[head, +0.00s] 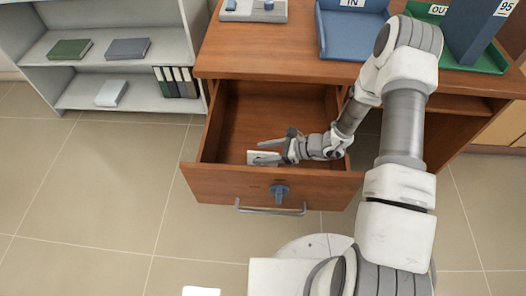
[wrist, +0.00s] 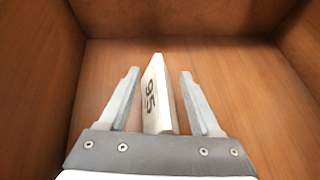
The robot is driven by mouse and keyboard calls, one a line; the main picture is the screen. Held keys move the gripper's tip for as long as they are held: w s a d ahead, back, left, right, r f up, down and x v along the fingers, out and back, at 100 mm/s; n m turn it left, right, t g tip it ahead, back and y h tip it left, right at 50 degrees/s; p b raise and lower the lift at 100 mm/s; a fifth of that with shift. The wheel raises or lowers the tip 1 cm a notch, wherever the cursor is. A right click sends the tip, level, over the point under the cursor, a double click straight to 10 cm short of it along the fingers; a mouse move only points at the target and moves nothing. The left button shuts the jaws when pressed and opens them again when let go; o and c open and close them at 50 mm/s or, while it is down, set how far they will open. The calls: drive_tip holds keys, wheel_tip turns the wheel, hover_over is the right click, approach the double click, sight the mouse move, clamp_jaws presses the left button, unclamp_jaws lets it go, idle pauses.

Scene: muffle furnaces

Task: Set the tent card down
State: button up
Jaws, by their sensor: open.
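The tent card is white with a black "95" and stands in the open wooden drawer (head: 275,190). In the wrist view the tent card (wrist: 158,95) is between my two fingers, with a gap on each side. In the head view the card (head: 262,157) shows as a white patch, partly hidden by my gripper (head: 268,150). My gripper is open inside the drawer, and its fingers (wrist: 155,95) do not touch the card. The card's underside is hidden, but it appears to rest on the drawer floor (wrist: 235,80).
The drawer walls close in around my gripper. On the desk (head: 260,50) above are a blue IN tray (head: 345,35), a green OUT tray (head: 490,62) and a blue binder (head: 480,30) marked 95. A grey shelf (head: 100,60) with books stands left. The floor between is clear.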

drive_tip(key=r+p+v, duration=0.1)
drive_tip(key=p+v, duration=0.1)
drive_tip(key=v, duration=0.6)
drive_tip(key=s+r+n+g+h, duration=0.1)
drive_tip(key=s+r+n+h, duration=0.15)
drive_tip(key=r+n, duration=0.55)
drive_tip(key=s+r+n+g+h, duration=0.2)
drive_tip(key=s+r+n, duration=0.1)
drive_tip(key=r, duration=1)
drive_tip(key=s+d+r+n+t+h, duration=0.3)
drive_tip(key=s+r, duration=0.3)
drive_tip(key=r, duration=0.2)
drive_tip(key=s+d+r+n+t+h, duration=0.3)
drive_tip(key=s+d+r+n+h, duration=0.1)
drive_tip(key=r, duration=0.4)
drive_tip(key=s+d+n, duration=0.1)
drive_tip(key=s+n, duration=0.1)
drive_tip(key=shift+s+d+n, duration=0.15)
drive_tip(key=shift+d+n, duration=0.15)
drive_tip(key=shift+d, duration=0.05)
drive_tip(key=shift+h, duration=0.25)
